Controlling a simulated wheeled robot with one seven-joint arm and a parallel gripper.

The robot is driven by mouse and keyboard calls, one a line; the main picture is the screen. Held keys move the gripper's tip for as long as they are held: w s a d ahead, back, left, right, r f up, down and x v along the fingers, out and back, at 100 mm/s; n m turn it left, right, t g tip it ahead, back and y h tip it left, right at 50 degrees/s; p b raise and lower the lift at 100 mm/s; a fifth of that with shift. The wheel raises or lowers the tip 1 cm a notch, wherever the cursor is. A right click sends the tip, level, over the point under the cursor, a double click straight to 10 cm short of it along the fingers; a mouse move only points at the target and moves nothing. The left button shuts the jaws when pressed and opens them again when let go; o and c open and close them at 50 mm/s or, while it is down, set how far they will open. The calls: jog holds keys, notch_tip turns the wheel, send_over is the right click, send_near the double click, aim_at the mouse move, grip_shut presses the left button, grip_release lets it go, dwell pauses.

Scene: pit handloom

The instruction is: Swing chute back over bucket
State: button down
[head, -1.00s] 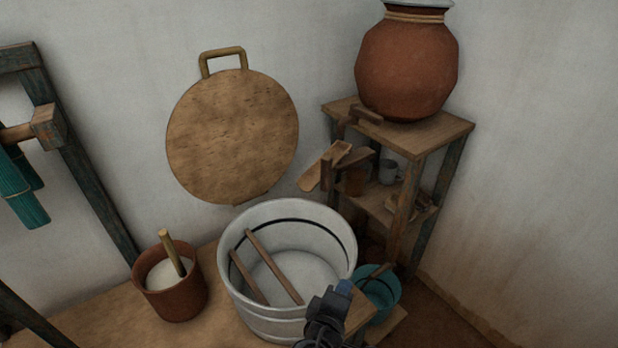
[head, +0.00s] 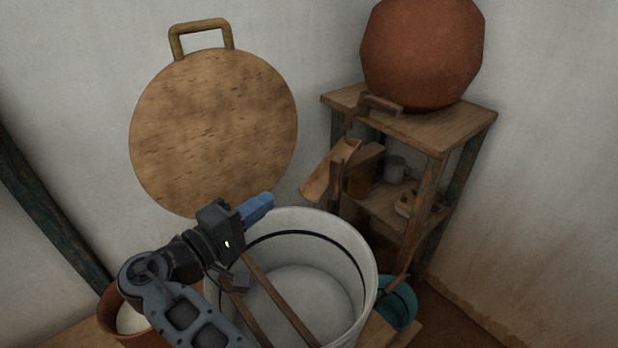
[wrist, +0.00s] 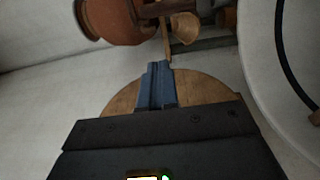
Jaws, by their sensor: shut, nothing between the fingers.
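The chute (head: 330,170) is a light wooden trough on a dark wooden bracket beside the shelf stand. It slopes down to the left, its lower end near the wall behind the white bucket's rim. The large white bucket (head: 368,262) stands below it with two wooden sticks across it. A smaller teal bucket (head: 397,303) is partly hidden to its right. My gripper (head: 262,205) is shut and empty, blue fingertips together, above the white bucket's back left rim and left of the chute. In the wrist view my gripper (wrist: 160,68) points toward wooden parts near the clay pot.
A big clay pot (head: 422,50) stands on the wooden shelf stand (head: 465,128), with cups on its lower shelf. A round wooden board (head: 210,130) leans on the wall behind my gripper. A small clay pot (head: 110,300) is partly behind my arm.

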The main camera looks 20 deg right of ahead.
aim_at(317, 194)
jog(key=shift+w, duration=0.2)
jog(key=shift+s+d+p+x, duration=0.2)
jog(key=shift+s+p+x, duration=0.25)
jog(key=shift+x, duration=1.7)
jog(key=shift+s+d+p+x, duration=0.25)
jog(key=shift+s+p+x, duration=0.25)
jog(key=shift+x, duration=1.6)
jog(key=shift+s+d+p+x, duration=0.25)
jog(key=shift+p+x, duration=0.35)
jog(key=shift+x, duration=1.55)
jog(key=shift+s, duration=0.1)
